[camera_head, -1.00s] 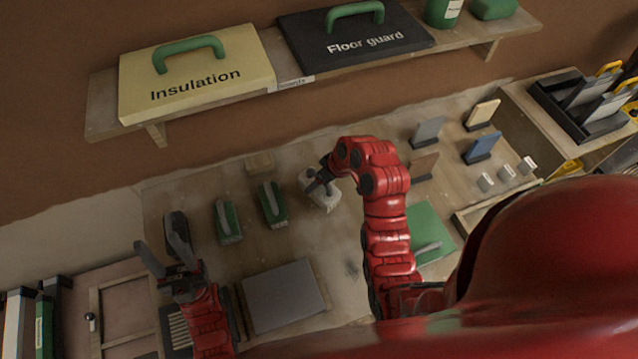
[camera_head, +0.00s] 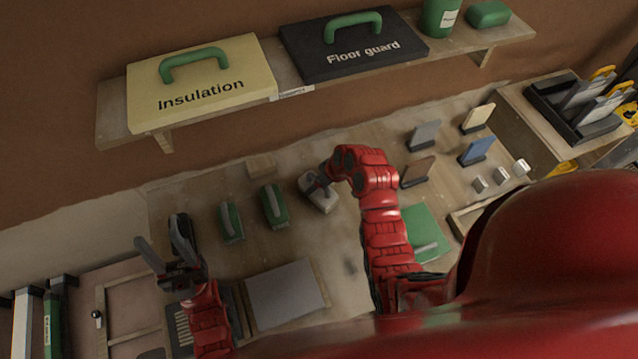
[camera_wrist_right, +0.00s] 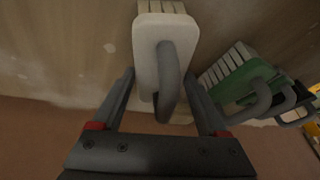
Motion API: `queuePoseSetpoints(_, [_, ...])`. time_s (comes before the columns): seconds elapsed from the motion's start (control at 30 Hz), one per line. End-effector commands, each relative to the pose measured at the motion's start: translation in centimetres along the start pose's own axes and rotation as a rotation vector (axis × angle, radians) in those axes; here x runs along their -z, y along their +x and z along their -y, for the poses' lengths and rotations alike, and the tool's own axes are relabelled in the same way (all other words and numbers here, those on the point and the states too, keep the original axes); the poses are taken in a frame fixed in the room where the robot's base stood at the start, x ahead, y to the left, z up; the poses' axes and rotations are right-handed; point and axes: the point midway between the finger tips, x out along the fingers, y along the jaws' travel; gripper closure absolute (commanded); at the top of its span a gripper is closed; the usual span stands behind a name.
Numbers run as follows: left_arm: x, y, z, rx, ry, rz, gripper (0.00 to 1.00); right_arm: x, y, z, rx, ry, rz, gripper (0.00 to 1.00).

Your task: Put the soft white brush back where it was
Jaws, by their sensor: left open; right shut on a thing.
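The soft white brush (camera_head: 322,199) is at the far side of the table, right of two green brushes. In the right wrist view the white brush (camera_wrist_right: 151,40) has a grey arched handle. My right gripper (camera_head: 318,182) is shut on it at the handle; in the wrist view the fingers (camera_wrist_right: 165,95) lie on either side of the handle. I cannot tell whether the brush touches the table. The green brushes (camera_head: 231,222) and (camera_head: 274,206) stand side by side to its left. My left gripper (camera_head: 165,250) is open and empty above the table's left end.
A wooden block (camera_head: 261,165) lies behind the green brushes. A grey board (camera_head: 286,294) lies in front. A shelf (camera_head: 112,118) with an Insulation board (camera_head: 200,82) and a Floor guard board (camera_head: 353,45) hangs above.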

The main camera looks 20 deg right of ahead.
Motion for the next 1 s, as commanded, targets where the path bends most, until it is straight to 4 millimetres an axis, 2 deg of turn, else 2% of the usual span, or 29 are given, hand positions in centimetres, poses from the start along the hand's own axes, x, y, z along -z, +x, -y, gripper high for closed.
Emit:
queuePoseSetpoints(0.03, [0.0,-0.2,0.0,0.0,0.0,0.0,0.5,-0.1,0.2,-0.1,0.0,0.0,0.0,0.22])
queuePoseSetpoints(0.17, [0.0,-0.1,0.0,0.0,0.0,0.0,0.5,-0.1,0.1,0.0,0.0,0.0,0.0,0.0])
queuePoseSetpoints(0.47, [0.1,0.3,0.0,0.0,0.0,0.0,0.5,0.1,-0.3,0.0,0.0,0.0,0.001,0.0])
queuePoseSetpoints(0.57, [-0.1,-0.4,0.0,0.0,0.0,0.0,0.5,0.0,-0.5,-0.1,0.001,0.001,0.001,0.0])
queuePoseSetpoints(0.87, [-0.5,-2.9,-0.1,0.0,0.0,0.0,0.5,-0.1,-4.8,-0.2,-0.004,0.001,-0.004,0.0])
queuePoseSetpoints(0.9, [-0.4,-2.1,-0.1,0.0,0.0,0.001,0.5,0.2,-6.6,-0.2,-0.006,0.001,-0.004,0.0])
queuePoseSetpoints(0.97, [-0.3,-1.8,-0.1,0.0,0.0,0.0,0.5,0.2,-8.1,-0.1,-0.005,0.0,-0.002,0.0])
queuePoseSetpoints(1.0, [-0.1,-0.4,0.0,0.0,0.0,0.0,0.5,0.3,-9.4,0.0,-0.004,-0.001,0.003,0.0])
